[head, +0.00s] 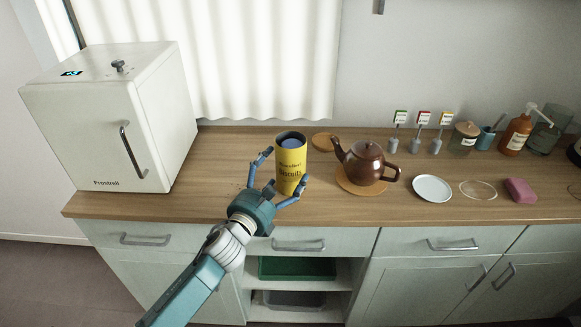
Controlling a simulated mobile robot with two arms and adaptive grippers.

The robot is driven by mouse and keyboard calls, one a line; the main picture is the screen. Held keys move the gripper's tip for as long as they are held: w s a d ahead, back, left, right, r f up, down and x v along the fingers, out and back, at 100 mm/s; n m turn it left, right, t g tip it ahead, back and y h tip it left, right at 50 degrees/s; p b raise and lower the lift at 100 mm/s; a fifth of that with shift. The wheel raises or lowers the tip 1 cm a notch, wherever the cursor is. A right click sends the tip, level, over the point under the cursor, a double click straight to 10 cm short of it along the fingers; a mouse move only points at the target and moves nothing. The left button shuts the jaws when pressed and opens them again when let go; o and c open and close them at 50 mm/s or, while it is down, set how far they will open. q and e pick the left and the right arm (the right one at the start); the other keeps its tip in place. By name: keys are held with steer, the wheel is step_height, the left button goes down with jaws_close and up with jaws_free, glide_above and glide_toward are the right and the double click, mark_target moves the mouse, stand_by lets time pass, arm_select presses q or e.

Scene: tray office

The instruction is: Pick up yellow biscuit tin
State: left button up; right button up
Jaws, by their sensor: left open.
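The yellow biscuit tin (291,170) stands upright on the wooden counter, left of the teapot. It is a tall cylinder with dark lettering and a dark top with a blue centre. My left gripper (277,178) reaches in from the front left. Its fingers are open, one at the tin's left side and one at its lower right front. I cannot tell whether either finger touches the tin. The right gripper is not in view.
A brown teapot (367,163) on a round wooden mat (345,183) stands close right of the tin. A cork disc (321,142) lies behind. A white fridge (112,120) stands at left. A white saucer (432,188) and pink sponge (520,190) lie further right.

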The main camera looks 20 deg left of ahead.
arm_select(q)
steer(key=w, duration=0.2)
steer(key=shift+w+d+r, duration=0.1)
steer(key=shift+w+d, duration=0.1)
steer(key=shift+w, duration=0.4)
steer(key=c, duration=1)
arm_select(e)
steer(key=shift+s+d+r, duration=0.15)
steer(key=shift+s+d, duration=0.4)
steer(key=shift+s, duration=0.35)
arm_select(q)
steer(key=shift+r, duration=0.1)
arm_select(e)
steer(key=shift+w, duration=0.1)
